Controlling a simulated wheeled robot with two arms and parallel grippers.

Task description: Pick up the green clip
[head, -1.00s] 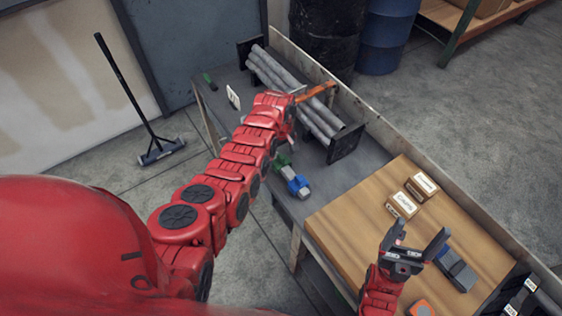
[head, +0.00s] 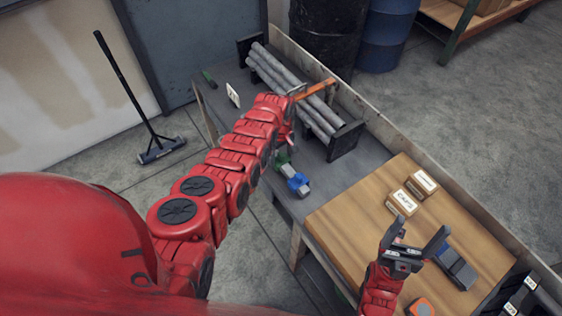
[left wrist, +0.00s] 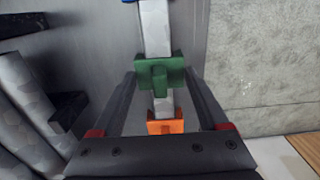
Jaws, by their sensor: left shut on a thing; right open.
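The green clip (left wrist: 158,74) sits on a pale grey bar (left wrist: 155,28) in the left wrist view, between a blue clip (left wrist: 130,1) and an orange clip (left wrist: 165,126). My left gripper (left wrist: 160,78) has one finger on each side of the green clip and is shut on it. In the head view, part of the green clip (head: 283,159) shows beside my left arm, with the blue clip (head: 299,183) nearer. My left fingers are hidden there behind the arm. My right gripper (head: 418,230) is open and empty above the wooden board.
Grey pipes (head: 300,92) lie in a black rack (head: 345,142) on the grey bench, close to my left arm. Two small labelled boxes (head: 402,201) and a grey-blue object (head: 457,268) are on the wooden board (head: 350,215). A raised edge runs along the bench's far side.

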